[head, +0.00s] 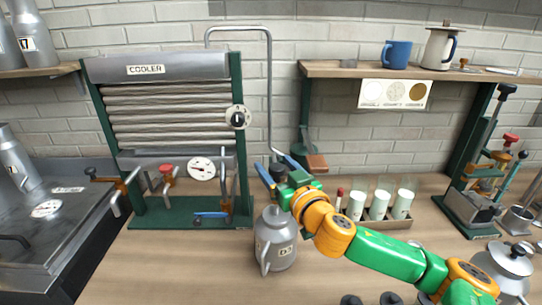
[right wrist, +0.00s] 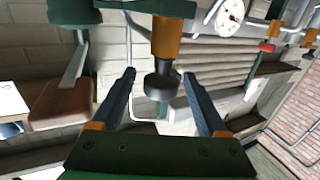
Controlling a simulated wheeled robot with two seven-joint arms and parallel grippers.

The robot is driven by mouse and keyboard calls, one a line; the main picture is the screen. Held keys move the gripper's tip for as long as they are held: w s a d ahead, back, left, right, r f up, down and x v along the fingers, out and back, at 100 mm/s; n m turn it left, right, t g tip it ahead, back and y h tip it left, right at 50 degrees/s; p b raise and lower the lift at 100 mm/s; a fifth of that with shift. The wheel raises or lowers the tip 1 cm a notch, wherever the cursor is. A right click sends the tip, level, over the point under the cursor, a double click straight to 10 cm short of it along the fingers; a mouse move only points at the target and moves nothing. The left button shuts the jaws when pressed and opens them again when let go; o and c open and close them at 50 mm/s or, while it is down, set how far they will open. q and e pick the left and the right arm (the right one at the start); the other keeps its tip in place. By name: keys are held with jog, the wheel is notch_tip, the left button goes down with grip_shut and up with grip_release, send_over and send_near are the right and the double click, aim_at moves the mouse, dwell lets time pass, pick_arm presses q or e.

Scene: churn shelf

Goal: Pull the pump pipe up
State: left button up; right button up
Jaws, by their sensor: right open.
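A thin grey pipe (head: 270,95) rises behind my right gripper and arches left over the cooler (head: 160,110). It also shows in the right wrist view (right wrist: 129,50). I cannot tell for sure that it is the pump pipe. My right gripper (head: 279,172) is open, in front of the pipe's lower end. In the right wrist view, a black knob (right wrist: 161,86) on an orange-brown shaft (right wrist: 166,42) shows between its spread blue fingers, with gaps on both sides. The pipe's foot is hidden. My left gripper is not in view.
A grey can (head: 275,245) stands just below the right gripper. A brown block (head: 316,163) is close to its right. A rack of white-filled glasses (head: 379,205) stands farther right. A shelf (head: 350,69) holds a blue mug (head: 397,54). The front left of the bench (head: 190,265) is clear.

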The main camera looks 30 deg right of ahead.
jog(key=shift+w+d+p, duration=0.15)
jog(key=shift+w+p, duration=0.2)
jog(key=shift+w, duration=0.85)
grip_shut()
dwell(0.6)
